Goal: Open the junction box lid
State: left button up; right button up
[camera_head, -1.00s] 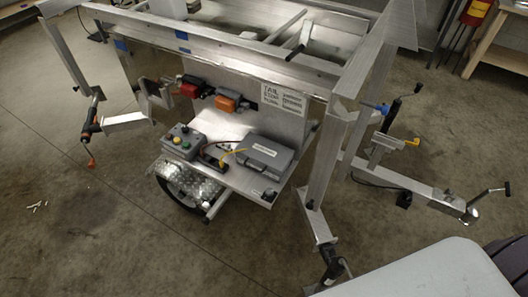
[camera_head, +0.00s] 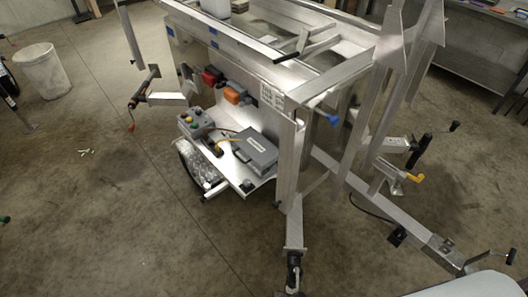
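The junction box is most likely the grey box (camera_head: 262,146) with a pale label on its lid, on the trailer's low metal shelf (camera_head: 222,160). Its lid looks shut, with a dark handle or latch at its near left edge. A yellow cable runs toward its left side. A grey control box (camera_head: 190,122) with coloured buttons stands to its left on the same shelf. Neither of my grippers is in view.
The aluminium trailer frame (camera_head: 250,48) rises behind the shelf. Legs and cranks stick out at left, front and right. A white bucket (camera_head: 42,75) stands on the floor at far left. The concrete floor left of the shelf is mostly clear.

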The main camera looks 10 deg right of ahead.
aim_at(260, 151)
jog(key=l+u, duration=0.4)
jog(key=l, duration=1.05)
jog(key=i+l+u, duration=0.1)
jog(key=i+l, duration=0.1)
jog(key=l, duration=0.1)
